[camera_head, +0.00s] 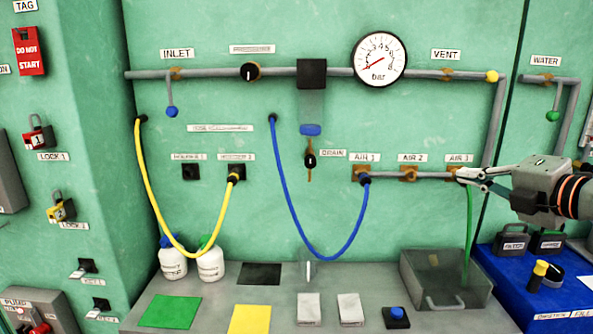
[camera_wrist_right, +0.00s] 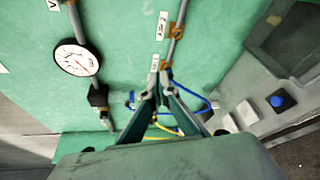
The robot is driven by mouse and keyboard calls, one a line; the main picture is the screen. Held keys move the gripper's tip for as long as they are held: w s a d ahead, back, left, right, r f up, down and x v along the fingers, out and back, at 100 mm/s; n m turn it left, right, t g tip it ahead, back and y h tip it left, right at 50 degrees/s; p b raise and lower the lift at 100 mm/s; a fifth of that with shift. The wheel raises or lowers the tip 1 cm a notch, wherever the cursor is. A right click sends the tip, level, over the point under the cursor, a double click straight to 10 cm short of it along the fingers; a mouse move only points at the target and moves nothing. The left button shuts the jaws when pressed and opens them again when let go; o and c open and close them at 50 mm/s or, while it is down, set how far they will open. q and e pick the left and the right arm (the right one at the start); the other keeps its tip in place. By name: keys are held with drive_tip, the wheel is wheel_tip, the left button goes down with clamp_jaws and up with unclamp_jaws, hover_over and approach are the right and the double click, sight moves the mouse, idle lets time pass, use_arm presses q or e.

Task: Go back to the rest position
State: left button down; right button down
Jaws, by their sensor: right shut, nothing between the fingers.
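A green hose (camera_head: 470,215) hangs from just below the fingertips toward the clear bin. I cannot tell whether the fingertips touch the outlet or the hose. My left gripper is not in view.
A clear bin (camera_head: 412,288) stands on the grey bench below. A blue hose (camera_head: 290,205) loops to AIR 1, and a yellow hose (camera_head: 155,205) hangs at left. A pressure gauge (camera_head: 379,59) is on the upper pipe. A blue bench (camera_head: 498,286) stands at right.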

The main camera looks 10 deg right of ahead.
drive_tip(key=a+f+m, duration=0.2)
drive_tip(key=a+f, duration=0.3)
drive_tip(key=f, duration=0.3)
drive_tip(key=a+f+m+g, duration=0.15)
drive_tip(key=a+f, duration=0.25)
drive_tip(key=f, duration=0.5)
drive_tip(key=a+f+m, duration=0.3)
drive_tip(key=a+f, duration=0.2)
drive_tip(key=f, duration=0.3)
drive_tip(key=s+d+f+m+g+h, duration=0.25)
drive_tip(key=s+f+m+g, duration=0.2)
drive_tip(key=s+f, duration=0.55)
drive_tip(key=s+d+f+m+g+h, duration=0.25)
drive_tip(key=s+f+m+h, duration=0.2)
drive_tip(key=s+f, duration=0.6)
drive_tip(key=w+a+f+m+t+y, duration=0.1)
drive_tip(key=a+f+m+t+y, duration=0.2)
drive_tip(key=a+f+y, duration=0.5)
drive_tip(key=a+f, duration=0.5)
drive_tip(key=a, duration=0.3)
drive_tip(key=shift+w+a, duration=0.25)
drive_tip(key=shift+w, duration=0.1)
